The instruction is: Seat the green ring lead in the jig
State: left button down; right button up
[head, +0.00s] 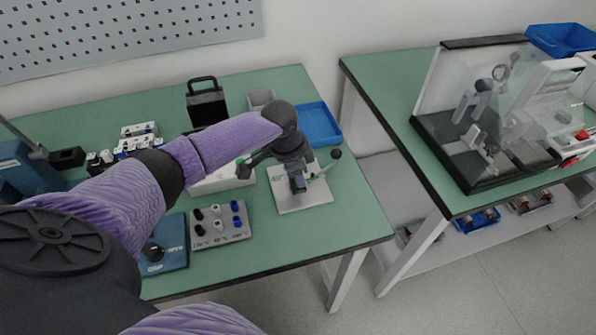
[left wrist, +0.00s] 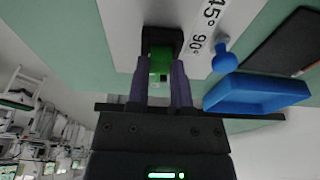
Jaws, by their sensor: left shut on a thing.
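My left gripper (head: 299,185) is low over the white jig plate (head: 309,203) in the head view. In the left wrist view its two fingers (left wrist: 160,88) are shut on a green block with a black end (left wrist: 160,65), which looks like the green ring lead. The lead's ring end cannot be made out. A white strip marked 45° and 90° (left wrist: 207,38) lies just beyond the fingers in the wrist view. My arm and gripper hide part of the jig in the head view. I cannot tell whether the lead touches the jig. My right gripper is not in view.
A blue tray (head: 318,125) stands behind the jig. A grey panel with several coloured terminals (head: 220,237) lies to its left, with a blue box (head: 168,252) beside it. A black-handled case (head: 206,105) stands at the back. The table's front right is clear.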

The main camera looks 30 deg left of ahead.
pick_arm(q)
jog(key=shift+f, duration=0.1)
jog(key=shift+c, duration=2.1)
grip_release()
notch_tip(320, 180, up, 10)
jog(key=s+a+p, duration=0.1)
jog(key=p, duration=0.3)
jog(key=shift+s+a+f, duration=0.15)
jog(key=shift+s, duration=0.1)
